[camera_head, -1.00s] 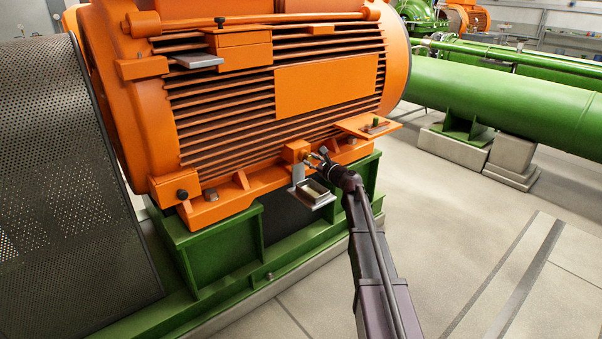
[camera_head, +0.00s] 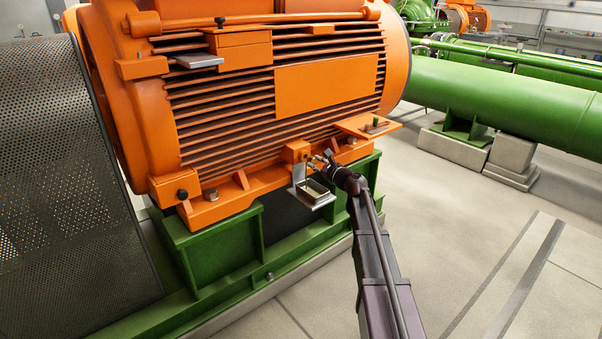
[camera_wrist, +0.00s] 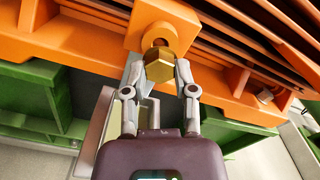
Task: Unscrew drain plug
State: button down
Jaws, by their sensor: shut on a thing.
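The brass hex drain plug (camera_wrist: 159,68) is between the fingertips of my gripper (camera_wrist: 159,86) in the wrist view. My gripper, also in the head view (camera_head: 322,164), is shut on the plug. The plug is in front of the round opening in the orange block (camera_wrist: 165,14) low on the motor (camera_head: 330,88). Its head stands out from the block; I cannot tell whether its end is still in the opening. The block also shows in the head view (camera_head: 295,150). A small metal tray (camera_head: 324,204) on a bracket is below the plug.
A green base (camera_head: 232,245) carries the motor. A perforated guard (camera_head: 70,200) stands at the left. An orange shelf (camera_head: 386,128) juts out right of the block.

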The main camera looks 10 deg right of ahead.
jog(key=shift+v, duration=0.95)
